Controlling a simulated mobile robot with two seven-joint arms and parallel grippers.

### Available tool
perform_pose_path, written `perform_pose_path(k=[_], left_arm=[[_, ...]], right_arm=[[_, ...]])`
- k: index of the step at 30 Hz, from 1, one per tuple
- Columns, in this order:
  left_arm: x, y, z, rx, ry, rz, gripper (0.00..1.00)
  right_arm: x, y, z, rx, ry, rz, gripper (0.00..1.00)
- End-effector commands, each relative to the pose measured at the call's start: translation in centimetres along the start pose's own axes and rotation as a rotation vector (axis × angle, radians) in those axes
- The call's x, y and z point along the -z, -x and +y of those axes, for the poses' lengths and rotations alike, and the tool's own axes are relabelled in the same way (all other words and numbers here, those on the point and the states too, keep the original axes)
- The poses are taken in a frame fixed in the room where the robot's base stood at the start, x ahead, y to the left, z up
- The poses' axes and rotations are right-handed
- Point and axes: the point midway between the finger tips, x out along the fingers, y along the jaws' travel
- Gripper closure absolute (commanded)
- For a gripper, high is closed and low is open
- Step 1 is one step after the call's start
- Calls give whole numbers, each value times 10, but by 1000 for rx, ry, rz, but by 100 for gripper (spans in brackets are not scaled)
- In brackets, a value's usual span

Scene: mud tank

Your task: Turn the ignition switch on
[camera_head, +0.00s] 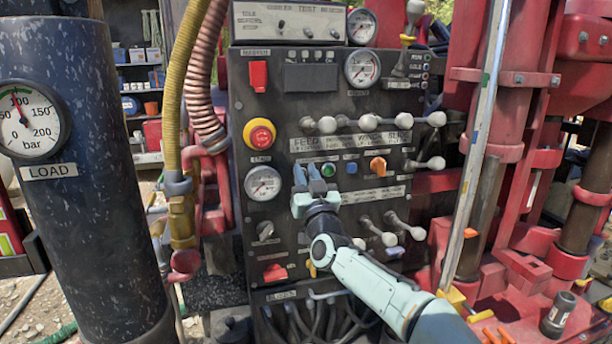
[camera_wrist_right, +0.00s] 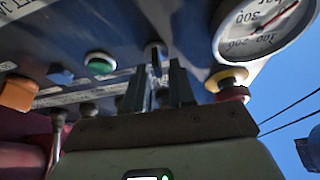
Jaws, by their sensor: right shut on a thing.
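The ignition switch (camera_wrist_right: 154,56) shows in the right wrist view as a small dark piece standing out from the panel, left of the red and yellow button and right of the green button. My right gripper (camera_head: 307,175) is at the middle of the dark control panel (camera_head: 290,112), its fingers pointing into it. In the right wrist view my right gripper (camera_wrist_right: 157,88) has its two dark fingers around the switch and is shut on it. In the head view the fingers hide the switch, so its turn angle cannot be told. My left gripper is out of view.
The green button (camera_head: 328,169), blue button (camera_head: 351,168) and orange knob (camera_head: 377,165) sit right of the fingers. A red emergency button (camera_head: 261,136) and a gauge (camera_head: 263,183) are to the left. Levers (camera_head: 368,122) stick out above, with more levers (camera_head: 379,232) below right.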

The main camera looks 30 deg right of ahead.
Motion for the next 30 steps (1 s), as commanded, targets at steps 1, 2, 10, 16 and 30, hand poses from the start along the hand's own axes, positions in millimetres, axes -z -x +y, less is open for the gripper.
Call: perform_pose_path(k=[1, 2, 10, 16, 30], left_arm=[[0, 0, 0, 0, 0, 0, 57], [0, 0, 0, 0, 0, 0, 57], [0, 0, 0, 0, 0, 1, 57], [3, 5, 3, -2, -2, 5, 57], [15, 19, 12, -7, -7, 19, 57]], right_arm=[[0, 0, 0, -8, -21, 0, 100], [0, 0, 0, -13, -36, 0, 100], [0, 0, 1, -94, -231, 0, 100], [0, -1, 2, -166, -407, 0, 100], [-1, 0, 5, -317, -773, 0, 100]])
